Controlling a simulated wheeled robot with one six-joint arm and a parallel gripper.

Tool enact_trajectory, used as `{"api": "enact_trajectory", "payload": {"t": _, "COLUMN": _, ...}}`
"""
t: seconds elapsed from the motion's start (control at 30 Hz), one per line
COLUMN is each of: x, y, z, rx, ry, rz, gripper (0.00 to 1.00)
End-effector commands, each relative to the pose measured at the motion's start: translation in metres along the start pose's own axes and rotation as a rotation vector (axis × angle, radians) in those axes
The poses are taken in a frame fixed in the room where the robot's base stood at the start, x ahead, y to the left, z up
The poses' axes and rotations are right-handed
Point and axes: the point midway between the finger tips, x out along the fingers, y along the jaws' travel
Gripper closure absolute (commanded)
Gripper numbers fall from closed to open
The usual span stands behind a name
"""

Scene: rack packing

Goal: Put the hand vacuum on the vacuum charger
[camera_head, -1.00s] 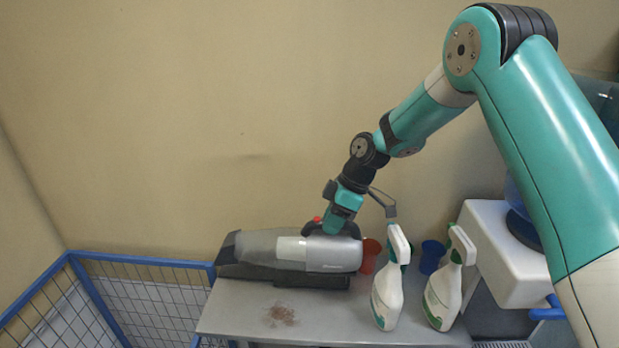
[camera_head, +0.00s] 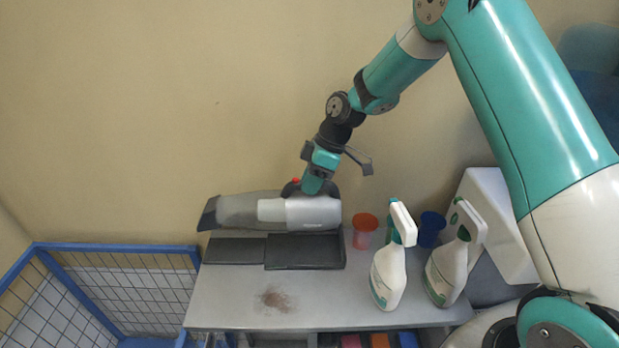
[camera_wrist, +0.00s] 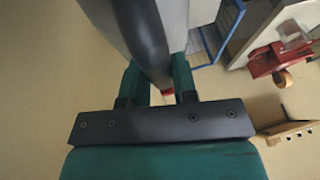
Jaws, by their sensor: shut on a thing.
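The hand vacuum (camera_head: 265,211) is grey and silver with a dark nozzle pointing left. My gripper (camera_head: 312,188) is shut on its dark handle from above, and the handle also shows between the fingers in the wrist view (camera_wrist: 152,50). The vacuum is held roughly level. The vacuum charger (camera_head: 305,250) is a flat dark base on the back of the grey table. The vacuum is above and slightly behind the charger in the head view; the charger's top surface is exposed, and the vacuum appears clear of it.
Two white spray bottles (camera_head: 388,272) (camera_head: 447,268) stand right of the charger, near a red cup (camera_head: 364,231) and a blue cup (camera_head: 430,229). A brown stain (camera_head: 274,299) marks the table (camera_head: 225,305). A blue wire cage (camera_head: 110,248) stands at the left.

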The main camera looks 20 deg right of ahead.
Motion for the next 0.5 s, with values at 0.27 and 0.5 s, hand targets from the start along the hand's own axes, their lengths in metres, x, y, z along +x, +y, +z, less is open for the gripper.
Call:
{"api": "enact_trajectory", "payload": {"t": 0.27, "x": 0.025, "y": 0.005, "z": 0.010, "rx": -0.003, "ry": 0.003, "rz": 0.002, "gripper": 1.00}}
{"api": "enact_trajectory", "payload": {"t": 0.5, "x": 0.047, "y": 0.010, "z": 0.019, "rx": -0.004, "ry": 0.003, "rz": 0.001, "gripper": 1.00}}
